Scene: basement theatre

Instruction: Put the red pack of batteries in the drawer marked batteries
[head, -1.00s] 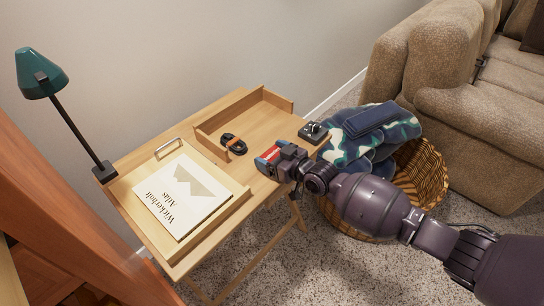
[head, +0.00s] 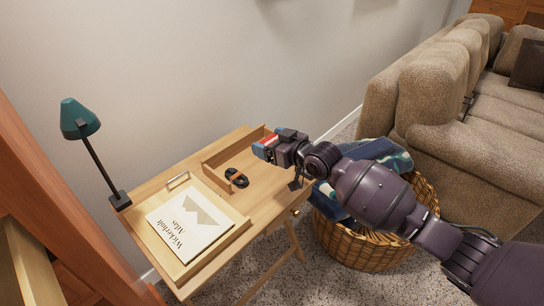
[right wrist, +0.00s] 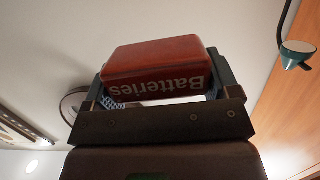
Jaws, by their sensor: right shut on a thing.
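The red battery pack (head: 266,143) is held in my right gripper (head: 268,148), up off the wooden table (head: 260,208). In the right wrist view the red pack (right wrist: 155,60) sits between the two fingers, with the word "Batteries" upside down on its side. My right gripper (right wrist: 155,85) is shut on it there. No label marked batteries can be read on any drawer; a small brass knob (head: 295,212) shows at the table's near right edge. My left gripper is out of view.
On the table are a tray with a white atlas (head: 190,222), a coiled black cable (head: 236,178) and a green lamp (head: 78,120). A wicker basket with blankets (head: 365,250) stands right of the table, beside a beige sofa (head: 440,95).

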